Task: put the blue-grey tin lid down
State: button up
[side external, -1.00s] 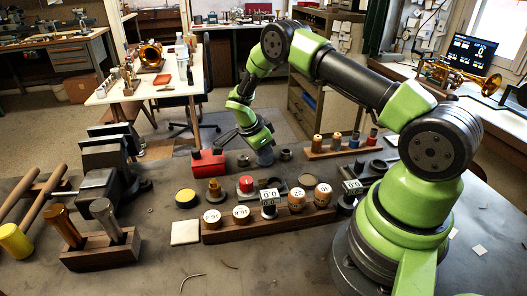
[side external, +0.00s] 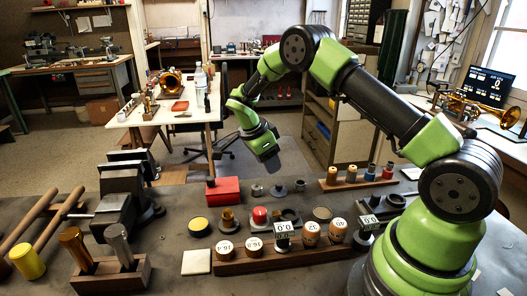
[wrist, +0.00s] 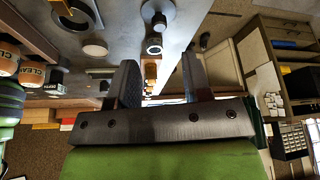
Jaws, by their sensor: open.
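My gripper (side external: 266,152) hangs above the back edge of the bench, right of and above the red box. In the wrist view my gripper (wrist: 158,78) has its two fingers wide apart with nothing held between them. I cannot pick out the blue-grey tin lid for certain. A flat round disc with a dull top (side external: 322,213) lies on the bench behind the wooden block. A round grey disc (wrist: 95,48) and a dark ring with a pale centre (wrist: 155,45) lie on the bench in the wrist view.
A red box (side external: 222,190) stands near the bench's back edge. A yellow-topped tin (side external: 199,225) and a red-topped piece (side external: 260,215) stand behind a wooden block (side external: 290,254) carrying labelled round pieces and gauges. A vise (side external: 125,195) is at left. A rack (side external: 345,184) holds small cylinders.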

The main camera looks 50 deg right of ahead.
jog(key=s+a+r+n+t+y, duration=0.1)
jog(key=s+a+r+n+t, duration=0.2)
jog(key=r, duration=0.6)
jog(key=s+a+r+n+t+y, duration=0.1)
jog(key=s+a+r+n+y, duration=0.1)
jog(key=s+a+r+n, duration=0.5)
jog(key=s+a+r+n+t+y, duration=0.1)
jog(key=s+a+r+n+t, duration=0.1)
jog(key=s+r+n, duration=0.1)
jog(key=s+a+r+n+t+y, duration=0.2)
jog(key=s+a+r+n+t, duration=0.1)
jog(key=s+n, duration=0.3)
jog(key=s, duration=0.2)
jog(key=shift+s+a+r, duration=0.15)
jog(key=shift+s+a, duration=0.1)
jog(key=shift+s, duration=0.05)
